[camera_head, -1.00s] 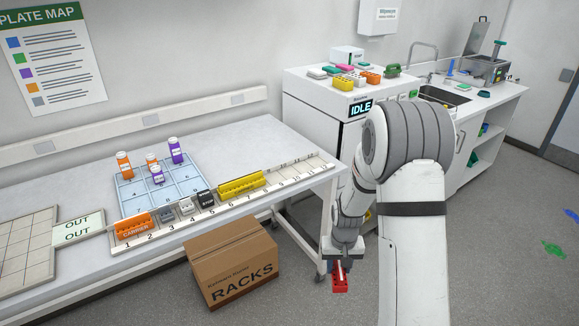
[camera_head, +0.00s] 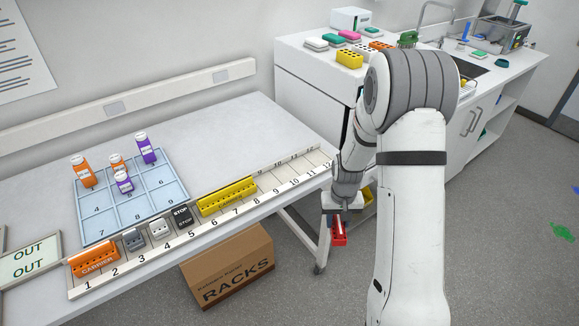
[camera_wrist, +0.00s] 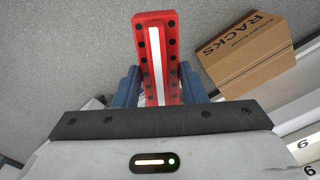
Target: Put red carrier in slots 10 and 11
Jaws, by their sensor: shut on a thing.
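The red carrier (camera_head: 339,233) is in my gripper (camera_head: 340,212), in front of the table's right end, above the floor. In the wrist view the red carrier (camera_wrist: 158,60) is long, with dark holes and a white strip, and my gripper (camera_wrist: 157,85) has its blue fingers shut on both its sides. The numbered slot rail (camera_head: 268,187) runs along the table's front edge. Its slots 10 and 11 (camera_head: 303,172) look empty, close to my arm, up and left of the carrier.
An orange carrier (camera_head: 95,259) sits at slots 1 and 2, small blocks and a STOP block (camera_head: 181,217) beyond it, and a yellow carrier (camera_head: 227,196) around slots 6 and 7. A RACKS box (camera_head: 230,275) stands on the floor below the table edge.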

